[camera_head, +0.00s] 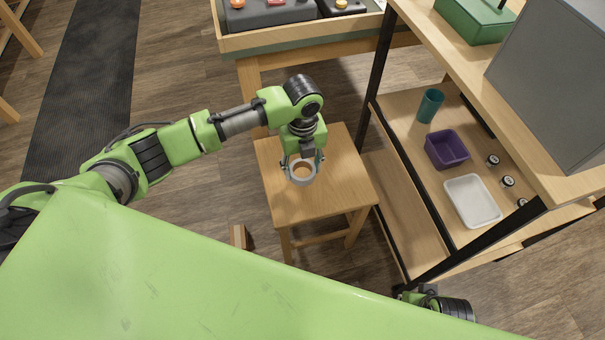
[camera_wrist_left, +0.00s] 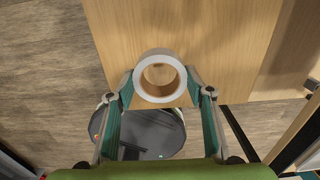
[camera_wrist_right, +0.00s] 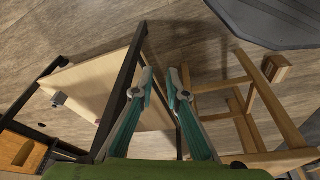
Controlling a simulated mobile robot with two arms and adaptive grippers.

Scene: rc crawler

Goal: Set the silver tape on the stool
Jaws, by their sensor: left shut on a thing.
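The silver tape (camera_head: 291,177) is a grey-white ring with a tan core, over the wooden stool (camera_head: 340,192). My left gripper (camera_head: 303,162) comes down from above and is shut on the tape, one finger on each side of the ring. In the left wrist view the tape (camera_wrist_left: 160,94) sits between the fingertips, with the stool top (camera_wrist_left: 190,28) behind it. I cannot tell whether the tape touches the seat. In the right wrist view my right gripper (camera_wrist_right: 160,78) is empty, its fingertips a little apart.
Right of the stool stands a shelf unit (camera_head: 385,150) with a teal cup (camera_head: 430,105), a purple bin (camera_head: 447,150) and a white tray (camera_head: 473,201). A wooden workbench (camera_head: 285,38) stands behind the stool. Open floor (camera_head: 190,75) lies to the left.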

